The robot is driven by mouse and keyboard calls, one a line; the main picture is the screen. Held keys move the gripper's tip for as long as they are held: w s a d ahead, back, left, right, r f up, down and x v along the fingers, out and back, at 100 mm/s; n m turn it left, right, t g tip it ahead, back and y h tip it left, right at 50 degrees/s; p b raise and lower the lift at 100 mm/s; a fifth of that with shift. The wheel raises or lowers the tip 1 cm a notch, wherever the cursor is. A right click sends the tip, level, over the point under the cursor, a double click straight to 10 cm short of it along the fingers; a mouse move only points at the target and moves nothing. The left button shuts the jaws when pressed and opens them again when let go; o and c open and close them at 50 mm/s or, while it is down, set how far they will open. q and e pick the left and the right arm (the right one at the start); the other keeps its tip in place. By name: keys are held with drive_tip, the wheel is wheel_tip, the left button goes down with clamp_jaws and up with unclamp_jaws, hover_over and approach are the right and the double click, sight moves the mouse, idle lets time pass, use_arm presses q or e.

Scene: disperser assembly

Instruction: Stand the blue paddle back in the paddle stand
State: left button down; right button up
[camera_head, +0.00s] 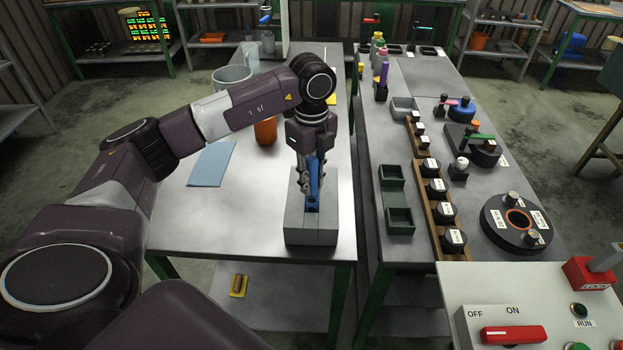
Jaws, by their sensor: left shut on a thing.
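The blue paddle (313,184) is upright between the fingers of my left gripper (308,182). The gripper points down and is shut on the paddle. The grey block-shaped paddle stand (311,236) is at the front right of the left table, directly below the gripper. The paddle's lower end meets a dark slot in the top of the stand. I cannot tell how deep it sits there. The gripper and wrist hide the paddle's upper part and some of the stand's back. My right gripper is not in view.
On the left table (190,228) are a light blue cloth (211,164), an orange jar (265,131) and a grey bucket (232,74). A gap separates it from the right table, which holds green bins (399,220), a wooden rack and a round black fixture (515,224). A control panel is at front right.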

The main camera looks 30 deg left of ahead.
use_arm(q)
drive_tip(key=c, duration=1.7)
unclamp_jaws()
wheel_tip(320, 180, up, 12)
drive_tip(key=shift+r, duration=0.1)
